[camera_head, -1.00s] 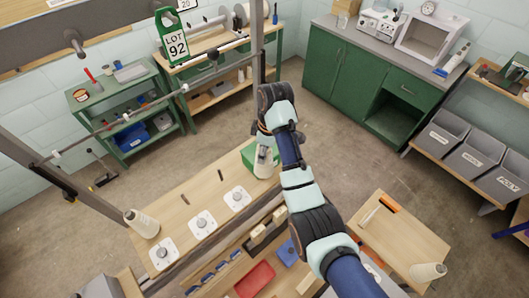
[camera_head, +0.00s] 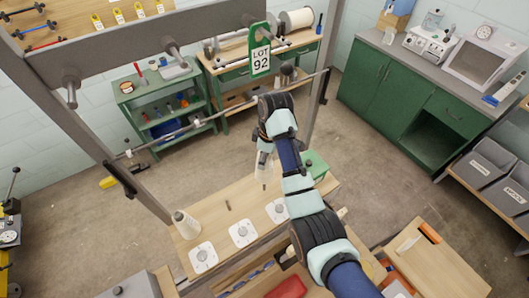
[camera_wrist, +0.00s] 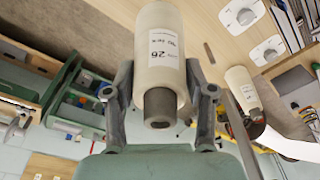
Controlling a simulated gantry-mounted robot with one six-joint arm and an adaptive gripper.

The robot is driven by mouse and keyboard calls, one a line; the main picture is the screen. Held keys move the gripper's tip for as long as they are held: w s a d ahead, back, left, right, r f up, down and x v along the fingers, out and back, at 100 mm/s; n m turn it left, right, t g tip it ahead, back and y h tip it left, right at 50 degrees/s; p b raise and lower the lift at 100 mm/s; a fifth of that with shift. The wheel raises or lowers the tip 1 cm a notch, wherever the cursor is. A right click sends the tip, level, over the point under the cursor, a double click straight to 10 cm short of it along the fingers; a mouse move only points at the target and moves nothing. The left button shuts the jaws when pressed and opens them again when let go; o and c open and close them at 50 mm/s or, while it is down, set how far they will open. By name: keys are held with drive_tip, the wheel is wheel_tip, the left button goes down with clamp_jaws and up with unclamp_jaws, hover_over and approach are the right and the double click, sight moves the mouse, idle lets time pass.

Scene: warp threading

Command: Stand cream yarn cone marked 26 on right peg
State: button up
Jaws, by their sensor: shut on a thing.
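The cream yarn cone marked 26 (camera_wrist: 160,55) is between my gripper's fingers (camera_wrist: 158,88), its label facing the wrist camera. My gripper (camera_head: 265,148) is shut on it. In the head view the cone (camera_head: 264,169) hangs roughly upright over the wooden table (camera_head: 222,212), behind the right peg's white plate (camera_head: 277,210). The middle peg plate (camera_head: 243,234) and left peg plate (camera_head: 203,257) lie in a row to its left and look empty. Two peg plates also show at the upper right of the wrist view. The cone's clearance above the table is unclear.
Another cream cone (camera_head: 186,224) stands at the table's left end; it also shows in the wrist view (camera_wrist: 241,87). A green box (camera_head: 315,165) is at the table's right end. A grey loom post (camera_head: 317,95) and a thin horizontal bar (camera_head: 220,117) stand behind the table.

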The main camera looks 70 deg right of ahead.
drive_tip(key=shift+f+b, duration=2)
drive_tip(key=shift+f, duration=2.8)
drive_tip(key=shift+f+b, duration=0.3)
drive_tip(key=shift+f, duration=0.4)
drive_tip(key=o, duration=1.5)
drive_tip(key=shift+r, duration=0.1)
drive_tip(key=r, duration=0.7)
drive_tip(key=shift+s+d+r, duration=0.1)
drive_tip(key=shift+s+r, duration=0.1)
drive_tip(key=shift+s, duration=0.2)
